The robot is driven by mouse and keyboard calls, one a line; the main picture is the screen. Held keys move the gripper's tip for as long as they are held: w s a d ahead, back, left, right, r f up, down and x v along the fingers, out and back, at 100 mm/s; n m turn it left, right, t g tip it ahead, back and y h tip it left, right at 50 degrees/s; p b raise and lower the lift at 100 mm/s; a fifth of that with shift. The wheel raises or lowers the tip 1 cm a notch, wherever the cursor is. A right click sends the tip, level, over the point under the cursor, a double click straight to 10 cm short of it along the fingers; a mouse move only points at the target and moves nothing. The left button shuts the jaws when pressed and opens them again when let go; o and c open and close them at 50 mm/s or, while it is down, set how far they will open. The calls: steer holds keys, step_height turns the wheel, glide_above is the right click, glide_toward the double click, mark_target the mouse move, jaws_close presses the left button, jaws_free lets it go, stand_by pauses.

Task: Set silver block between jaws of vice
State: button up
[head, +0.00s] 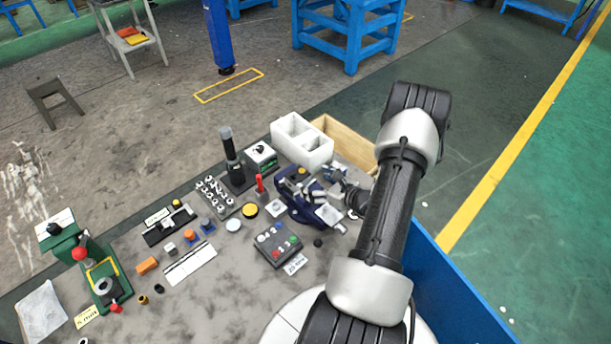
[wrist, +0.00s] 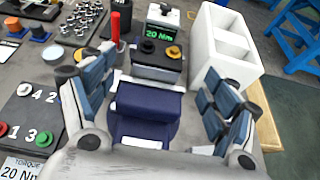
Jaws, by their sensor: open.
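A small grey block (head: 169,248), which looks like the silver block, sits on the bench left of the middle in the head view, beside an orange piece. The dark blue vice (head: 296,204) stands at the right of the bench, and its navy body (wrist: 146,112) fills the middle of the wrist view. My gripper (head: 332,181) is over the vice, partly hidden by my arm. In the wrist view my gripper (wrist: 158,72) is open, its blue-padded fingers on either side of the vice. I see nothing held. I cannot make out the gap between the vice jaws.
A white divided box (head: 301,143) and a wooden bin (head: 343,142) stand behind the vice. A button panel (head: 278,244) is in front-left of it, and a red upright tool (head: 260,186) is close by. A green press (head: 100,275) stands far left.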

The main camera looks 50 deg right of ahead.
steer(key=shift+v, duration=1.2)
